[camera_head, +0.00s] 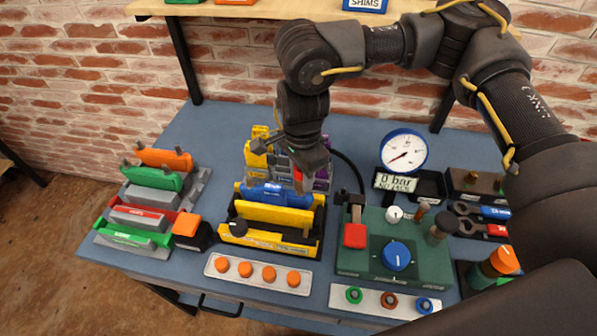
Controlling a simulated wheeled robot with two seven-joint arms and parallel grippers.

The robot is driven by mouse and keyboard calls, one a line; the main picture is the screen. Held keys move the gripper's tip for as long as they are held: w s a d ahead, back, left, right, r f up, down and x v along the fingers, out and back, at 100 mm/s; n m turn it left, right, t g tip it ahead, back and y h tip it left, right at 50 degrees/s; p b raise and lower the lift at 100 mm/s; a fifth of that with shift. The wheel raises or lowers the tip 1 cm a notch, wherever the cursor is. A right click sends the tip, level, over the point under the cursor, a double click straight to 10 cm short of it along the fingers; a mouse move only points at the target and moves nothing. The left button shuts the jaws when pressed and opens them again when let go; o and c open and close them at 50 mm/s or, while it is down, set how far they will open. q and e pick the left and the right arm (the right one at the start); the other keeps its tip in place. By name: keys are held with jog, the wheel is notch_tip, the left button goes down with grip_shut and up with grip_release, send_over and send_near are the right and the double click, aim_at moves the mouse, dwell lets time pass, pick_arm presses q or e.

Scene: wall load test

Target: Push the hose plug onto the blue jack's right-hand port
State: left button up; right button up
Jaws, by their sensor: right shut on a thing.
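The blue jack (275,193) lies across the yellow cradle (265,238) at the middle of the bench. My right gripper (302,182) comes down from above at the jack's right end, shut on a small red piece that I take for the hose plug (297,177). It is mostly hidden by the fingers. A black hose (352,167) curves from behind the gripper to the green pump unit (358,263). The right-hand port is hidden around the gripper, so I cannot tell whether plug and port touch. My left gripper is not in view.
A round gauge (404,151) and a "0 bar" display (395,182) stand behind the pump. Coloured jaw blocks (140,218) fill the left side. A strip of orange caps (258,273) lies in front. Purple and yellow bins (322,184) stand close behind the gripper.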

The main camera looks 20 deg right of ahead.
jog(key=shift+f+b, duration=0.4)
jog(key=shift+f, duration=0.25)
jog(key=o, duration=1.2)
jog(key=shift+c, duration=0.2)
jog(key=o, duration=0.3)
jog(key=shift+s, duration=0.1)
jog(key=shift+r, duration=0.1)
jog(key=shift+r+p, duration=2.95)
jog(key=shift+r, duration=1)
